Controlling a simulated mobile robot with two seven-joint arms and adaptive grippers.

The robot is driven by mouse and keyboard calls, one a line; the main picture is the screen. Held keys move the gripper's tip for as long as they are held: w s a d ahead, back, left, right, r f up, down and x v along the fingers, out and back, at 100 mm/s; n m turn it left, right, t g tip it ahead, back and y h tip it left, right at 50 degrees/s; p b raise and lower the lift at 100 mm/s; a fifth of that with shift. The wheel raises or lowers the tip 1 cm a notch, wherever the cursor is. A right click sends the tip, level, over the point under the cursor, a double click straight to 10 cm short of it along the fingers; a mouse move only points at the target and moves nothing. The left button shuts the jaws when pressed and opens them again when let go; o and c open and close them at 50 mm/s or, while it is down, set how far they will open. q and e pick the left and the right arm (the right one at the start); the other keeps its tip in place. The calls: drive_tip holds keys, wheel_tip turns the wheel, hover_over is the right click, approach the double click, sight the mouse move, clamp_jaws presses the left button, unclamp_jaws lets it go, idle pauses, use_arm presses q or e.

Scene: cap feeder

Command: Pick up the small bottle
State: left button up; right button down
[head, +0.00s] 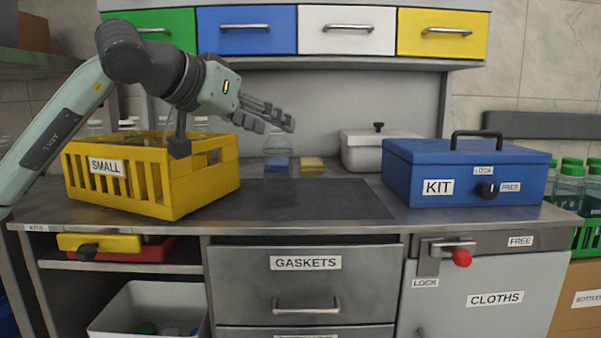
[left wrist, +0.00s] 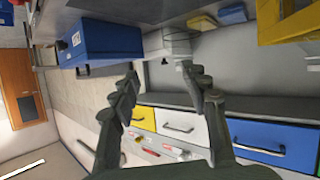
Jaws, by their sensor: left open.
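The yellow crate labelled SMALL (head: 178,196) stands at the left of the counter with several clear bottles (head: 200,124) inside, mostly hidden by its walls. My right gripper is not in view.
A blue KIT box (head: 425,200) stands at the right of the counter. A pale lidded box (head: 362,155) and a yellow sponge (head: 312,164) are at the back. A dark mat (head: 335,202) fills the middle. Coloured drawers (head: 248,30) hang above. Green-capped bottles (head: 568,185) stand far right.

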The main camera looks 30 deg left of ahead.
sight(273, 128)
use_arm(q)
drive_tip(key=shift+y, duration=0.7)
drive_tip(key=shift+w+a+f, duration=0.3)
drive_tip(key=shift+w+a, duration=0.2)
drive_tip(key=shift+w, duration=0.65)
drive_tip(key=shift+w+a+f, duration=0.35)
drive_tip(key=shift+w+a, duration=0.1)
drive_tip(key=shift+w, duration=0.7)
drive_tip(key=shift+w+a+f, duration=0.3)
drive_tip(key=shift+w+a, duration=0.2)
drive_tip(key=shift+w, duration=0.65)
drive_tip(key=c, duration=0.9)
